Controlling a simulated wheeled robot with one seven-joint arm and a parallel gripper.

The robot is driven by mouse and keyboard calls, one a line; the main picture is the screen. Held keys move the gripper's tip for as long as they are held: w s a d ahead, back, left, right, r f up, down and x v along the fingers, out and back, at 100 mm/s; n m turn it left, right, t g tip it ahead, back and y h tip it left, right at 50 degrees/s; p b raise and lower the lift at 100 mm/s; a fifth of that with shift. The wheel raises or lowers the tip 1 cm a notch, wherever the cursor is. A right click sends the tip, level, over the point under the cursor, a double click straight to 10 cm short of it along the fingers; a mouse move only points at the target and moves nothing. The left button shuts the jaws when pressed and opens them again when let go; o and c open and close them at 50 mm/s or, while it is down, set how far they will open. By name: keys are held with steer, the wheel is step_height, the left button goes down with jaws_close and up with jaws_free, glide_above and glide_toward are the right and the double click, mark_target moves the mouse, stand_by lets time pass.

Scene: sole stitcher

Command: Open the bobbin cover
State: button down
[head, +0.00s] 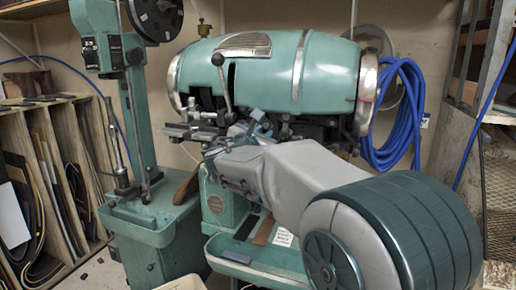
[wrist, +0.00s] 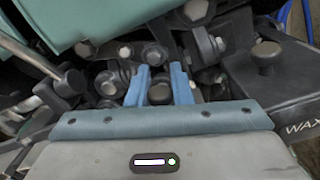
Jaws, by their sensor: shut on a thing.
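The teal sole stitcher (head: 270,72) stands ahead, with a big rounded drum above its dark mechanism. My gripper (head: 258,128) is at that mechanism under the drum. In the wrist view, the two blue fingers of my gripper (wrist: 161,78) are shut around a small dark round knob (wrist: 160,94) between them. Which part is the bobbin cover I cannot make out clearly; the knob may belong to it. My arm hides much of the machine's lower front in the head view.
Bolts and a lever (wrist: 30,48) crowd the left. A blue hose coil (head: 398,120) hangs at the right. A teal column machine (head: 135,110) stands left.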

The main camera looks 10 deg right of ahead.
mark_target(282, 130)
steer(key=d+m+b, duration=0.1)
steer(key=m+b, duration=0.1)
steer(key=b, duration=0.1)
steer(key=s+d+m+b, duration=0.1)
steer(key=m+b, duration=0.1)
steer(key=b, duration=0.1)
steer(key=shift+s+r+m, duration=0.1)
steer(key=shift+s+m, duration=0.05)
steer(key=shift+m, duration=0.15)
steer(key=m+b, duration=0.1)
steer(key=d+m+b, duration=0.1)
steer(key=b, duration=0.1)
steer(key=s+m+b, duration=0.1)
steer(key=m+b, duration=0.1)
steer(key=shift+d+r, duration=0.15)
steer(key=shift+d, duration=0.15)
steer(key=shift+s, duration=0.1)
steer(key=c, duration=1.3)
jaws_free()
